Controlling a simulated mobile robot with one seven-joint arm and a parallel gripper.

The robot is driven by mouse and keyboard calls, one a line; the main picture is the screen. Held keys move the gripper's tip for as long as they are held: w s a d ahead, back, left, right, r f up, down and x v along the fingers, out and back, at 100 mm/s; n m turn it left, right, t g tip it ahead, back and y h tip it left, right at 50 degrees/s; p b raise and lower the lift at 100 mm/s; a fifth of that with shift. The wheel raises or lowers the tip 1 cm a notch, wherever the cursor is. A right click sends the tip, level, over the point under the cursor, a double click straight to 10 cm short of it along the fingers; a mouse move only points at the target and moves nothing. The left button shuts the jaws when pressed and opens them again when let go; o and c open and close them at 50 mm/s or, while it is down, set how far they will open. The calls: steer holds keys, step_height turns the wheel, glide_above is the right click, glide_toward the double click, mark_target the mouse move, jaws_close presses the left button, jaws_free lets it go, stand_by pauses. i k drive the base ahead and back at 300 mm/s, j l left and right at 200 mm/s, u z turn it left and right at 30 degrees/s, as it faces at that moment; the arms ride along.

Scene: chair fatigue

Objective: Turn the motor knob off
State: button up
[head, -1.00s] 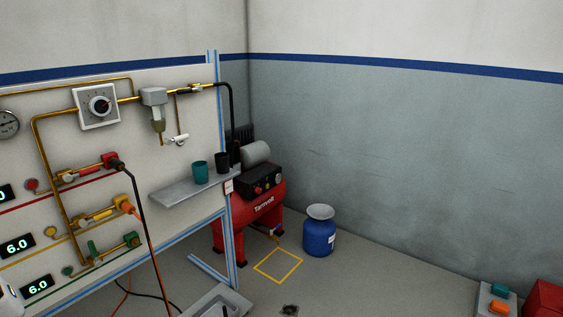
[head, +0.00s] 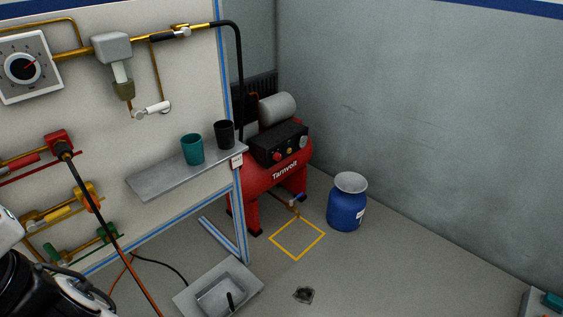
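A red compressor (head: 264,178) marked "Tarnvolt" stands on the floor behind the right end of the panel board. Its black control box (head: 262,149) faces the room and carries a red knob (head: 277,156) and other small controls. I cannot read the knob's setting at this size. A second knob, a black dial (head: 22,69) on a white square plate, sits on the board at upper left. Part of my arm shows at the lower left corner, far from the compressor. My gripper's fingers are not visible.
A grey shelf (head: 165,182) with a teal cup (head: 192,149) and a dark cup (head: 224,134) juts out left of the compressor. A blue drum (head: 347,207) stands to its right.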

mark_target(277, 157)
steer(key=i+l, duration=0.2)
steer(key=i, duration=0.35)
steer(key=i+l+z, duration=0.15)
steer(key=i, duration=0.4)
steer(key=i+l, duration=0.2)
steer(key=i, duration=0.4)
steer(key=l+z, duration=0.05)
